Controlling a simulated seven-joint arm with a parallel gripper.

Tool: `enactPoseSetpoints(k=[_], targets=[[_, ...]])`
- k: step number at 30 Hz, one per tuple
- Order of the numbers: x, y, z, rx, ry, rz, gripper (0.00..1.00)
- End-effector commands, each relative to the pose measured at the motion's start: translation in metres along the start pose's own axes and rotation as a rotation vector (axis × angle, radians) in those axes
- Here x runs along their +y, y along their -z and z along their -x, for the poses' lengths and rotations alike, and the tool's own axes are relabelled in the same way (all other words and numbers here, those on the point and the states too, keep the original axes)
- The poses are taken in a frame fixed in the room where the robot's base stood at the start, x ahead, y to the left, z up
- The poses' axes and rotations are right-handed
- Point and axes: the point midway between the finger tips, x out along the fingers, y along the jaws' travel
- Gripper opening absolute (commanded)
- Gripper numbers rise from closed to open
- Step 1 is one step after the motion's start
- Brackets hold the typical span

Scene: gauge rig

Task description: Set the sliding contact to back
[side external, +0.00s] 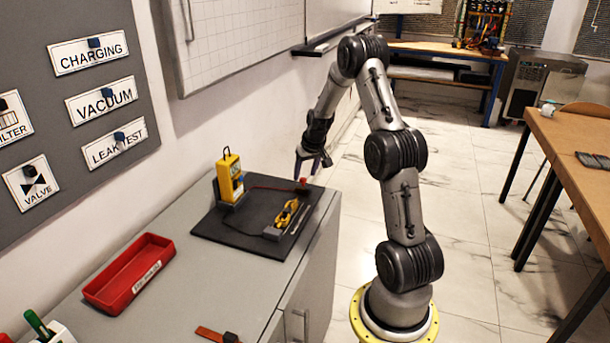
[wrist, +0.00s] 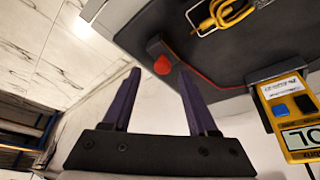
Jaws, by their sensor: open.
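A black board (side external: 224,233) lies on the grey cabinet top and carries the gauge rig. A yellow piece (side external: 287,213), which looks like the sliding contact, sits along a short rail on the board's right part; it shows partly cut off at the top of the wrist view (wrist: 228,14). A red knob (side external: 303,182) stands at the board's far corner and also shows in the wrist view (wrist: 162,65). A yellow meter (side external: 229,178) stands upright at the board's left. My gripper (side external: 312,163) is open and empty, above and near the red knob; both dark purple fingers (wrist: 160,76) show.
A red tray (side external: 130,273) lies nearer on the cabinet top. A grey block (side external: 272,234) sits at the rail's near end. A red wire (side external: 268,188) runs from the meter to the red knob. The wall is behind the rig; open floor lies right of the cabinet.

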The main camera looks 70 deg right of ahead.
Motion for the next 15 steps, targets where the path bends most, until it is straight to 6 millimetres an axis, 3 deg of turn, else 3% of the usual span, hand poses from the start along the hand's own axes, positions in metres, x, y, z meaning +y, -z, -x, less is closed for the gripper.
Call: enactPoseSetpoints(k=[9, 15], targets=[[0.001, 0.001, 0.07, 0.006, -0.002, 0.0, 0.59], [0.001, 0.0, 0.104, 0.003, -0.001, -0.002, 0.59]])
